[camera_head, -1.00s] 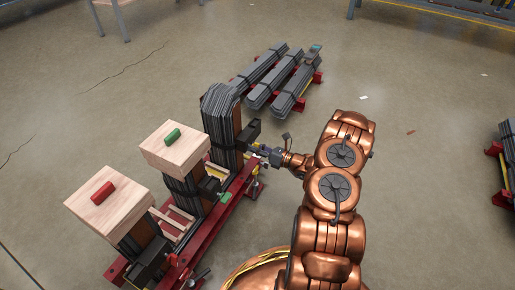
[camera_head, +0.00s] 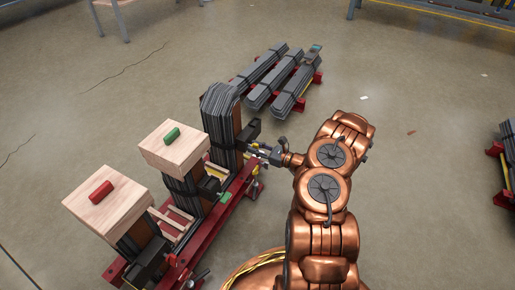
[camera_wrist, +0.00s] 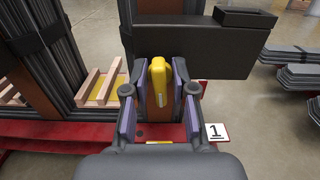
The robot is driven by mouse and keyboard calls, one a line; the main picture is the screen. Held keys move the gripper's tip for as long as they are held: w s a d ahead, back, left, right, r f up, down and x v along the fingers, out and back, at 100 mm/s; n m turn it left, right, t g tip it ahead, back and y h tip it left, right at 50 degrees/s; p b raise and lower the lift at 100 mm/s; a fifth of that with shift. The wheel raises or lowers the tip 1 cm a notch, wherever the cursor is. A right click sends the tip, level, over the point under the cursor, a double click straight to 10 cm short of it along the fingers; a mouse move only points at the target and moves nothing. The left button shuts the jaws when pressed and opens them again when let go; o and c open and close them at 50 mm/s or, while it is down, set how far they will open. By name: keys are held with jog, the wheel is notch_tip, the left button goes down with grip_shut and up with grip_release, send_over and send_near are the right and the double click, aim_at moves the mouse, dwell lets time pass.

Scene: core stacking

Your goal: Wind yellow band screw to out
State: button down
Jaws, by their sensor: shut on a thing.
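A yellow band screw handle (camera_wrist: 158,78) stands upright between the purple-padded fingers of my gripper (camera_wrist: 160,88) in the wrist view. The fingers are shut on it. A dark clamp block (camera_wrist: 195,45) is just behind it, in front of a brown and black core column. In the head view my gripper (camera_head: 266,151) reaches the right side of the rearmost core column (camera_head: 222,118). The band screw is too small to make out there.
Two nearer columns carry wooden blocks, one with a green piece (camera_head: 172,135) and one with a red piece (camera_head: 101,192). All stand on a red base frame (camera_head: 205,232). Grey laminate stacks (camera_head: 275,77) lie behind. A plate marked 1 (camera_wrist: 217,132) is right of my gripper.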

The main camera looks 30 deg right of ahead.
jog(key=shift+w+f+n+b, duration=0.1)
jog(key=shift+n+b, duration=0.35)
jog(key=shift+n, duration=0.45)
jog(key=n+b, duration=0.1)
jog(key=n, duration=0.2)
jog(key=shift+d, duration=0.1)
jog(key=n+b, duration=0.2)
jog(key=n, duration=0.1)
jog(key=shift+n+b, duration=0.55)
jog(key=shift+n, duration=0.25)
